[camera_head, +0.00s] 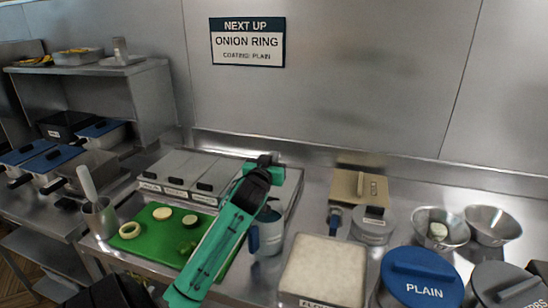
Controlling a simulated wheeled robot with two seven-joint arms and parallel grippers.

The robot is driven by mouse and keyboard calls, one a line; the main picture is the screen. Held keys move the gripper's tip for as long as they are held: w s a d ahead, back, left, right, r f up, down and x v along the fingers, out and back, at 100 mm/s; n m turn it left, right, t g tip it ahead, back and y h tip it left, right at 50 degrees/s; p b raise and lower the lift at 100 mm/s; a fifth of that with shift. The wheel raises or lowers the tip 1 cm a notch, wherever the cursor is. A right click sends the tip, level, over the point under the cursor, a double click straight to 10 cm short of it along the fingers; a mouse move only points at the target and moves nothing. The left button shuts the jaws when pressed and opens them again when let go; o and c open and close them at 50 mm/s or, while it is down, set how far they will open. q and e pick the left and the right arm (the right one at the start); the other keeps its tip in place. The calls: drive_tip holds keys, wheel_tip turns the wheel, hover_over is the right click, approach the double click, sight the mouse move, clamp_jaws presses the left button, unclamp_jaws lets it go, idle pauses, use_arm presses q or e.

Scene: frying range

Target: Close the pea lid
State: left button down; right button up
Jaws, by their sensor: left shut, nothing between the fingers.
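A steel topping station with several grey lids stands against the back wall. Its left lid (166,165), the lid beside it (190,170) and another lid (217,176) lie flat and look shut. The labels on their front edges are too small to read surely, so I cannot tell which is the pea lid. My left gripper (272,162) is shut and empty over the back right part of the station. Its green arm hides much of the station's right end, so how any lid there lies is unclear. My right gripper is not in view.
A green board (160,243) with vegetable slices lies in front of the station. A pale-filled bin (323,268), a blue PLAIN lid (420,280) and steel bowls (494,226) crowd the right.

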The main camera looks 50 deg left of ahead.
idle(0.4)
use_arm(q)
wheel_tip(320, 180, up, 20)
idle(0.6)
